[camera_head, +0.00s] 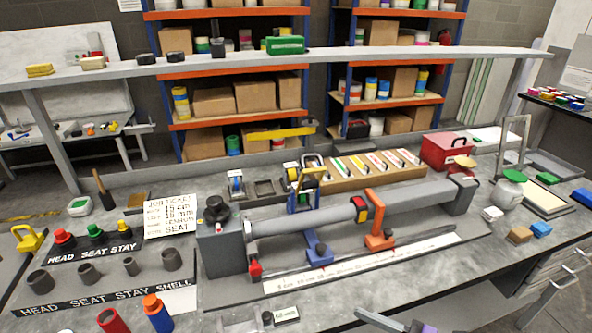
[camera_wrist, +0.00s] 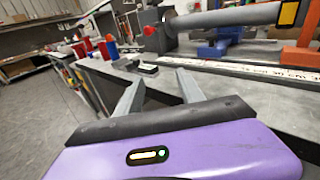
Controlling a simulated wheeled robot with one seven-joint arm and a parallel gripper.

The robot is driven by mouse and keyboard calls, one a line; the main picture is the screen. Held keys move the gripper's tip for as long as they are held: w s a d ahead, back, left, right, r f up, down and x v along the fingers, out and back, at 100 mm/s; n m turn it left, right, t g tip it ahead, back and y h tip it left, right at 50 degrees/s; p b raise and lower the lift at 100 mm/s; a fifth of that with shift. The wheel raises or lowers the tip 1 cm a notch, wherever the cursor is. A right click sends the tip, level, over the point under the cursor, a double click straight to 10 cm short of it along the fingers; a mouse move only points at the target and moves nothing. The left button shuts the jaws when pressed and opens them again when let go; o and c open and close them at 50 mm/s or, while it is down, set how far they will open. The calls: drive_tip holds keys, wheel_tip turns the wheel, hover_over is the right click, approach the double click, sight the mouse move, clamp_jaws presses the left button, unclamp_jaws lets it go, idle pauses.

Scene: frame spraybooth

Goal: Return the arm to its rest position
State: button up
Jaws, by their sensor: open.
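My gripper (camera_wrist: 160,88) shows in the wrist view with its two grey fingers apart and nothing between them. Its purple body fills the bottom of that view. The fingers point towards the front edge of the grey workbench (camera_wrist: 260,112), and I cannot tell the exact gap. In the head view, only part of my gripper (camera_head: 396,322) shows at the bottom edge, in front of the bench. Most of my arm is out of view.
A clamped tube fixture (camera_head: 340,213) with blue and orange supports lies along the bench. A black block with a white label (camera_wrist: 148,68) lies near the bench edge. Red and blue cylinders (camera_head: 157,313) stand front left. Drawer handles (camera_head: 563,283) project at right. Open floor (camera_wrist: 40,130) lies at left in the wrist view.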

drive_tip(key=s+d+f+n+t+h, duration=0.1)
drive_tip(key=s+f+h, duration=0.2)
drive_tip(key=f, duration=0.2)
drive_tip(key=s+d+f+n+h, duration=0.1)
drive_tip(key=s+f+h, duration=0.25)
drive_tip(key=f, duration=0.25)
drive_tip(key=s+d+f+n+h, duration=0.2)
drive_tip(key=s+n, duration=0.1)
drive_tip(key=s, duration=0.2)
drive_tip(key=s+d+f+n+h, duration=0.2)
drive_tip(key=s+d+n+h, duration=0.1)
drive_tip(key=s, duration=0.3)
drive_tip(key=s+r+n+t+h, duration=0.1)
drive_tip(key=s+r+n+t, duration=0.1)
drive_tip(key=s+r+n, duration=0.4)
drive_tip(key=s+r+n+t+h, duration=0.2)
drive_tip(key=s+r+n, duration=0.5)
drive_tip(key=r, duration=0.6)
drive_tip(key=n, duration=0.2)
drive_tip(key=shift+r+n+t, duration=0.4)
drive_tip(key=shift+d, duration=0.1)
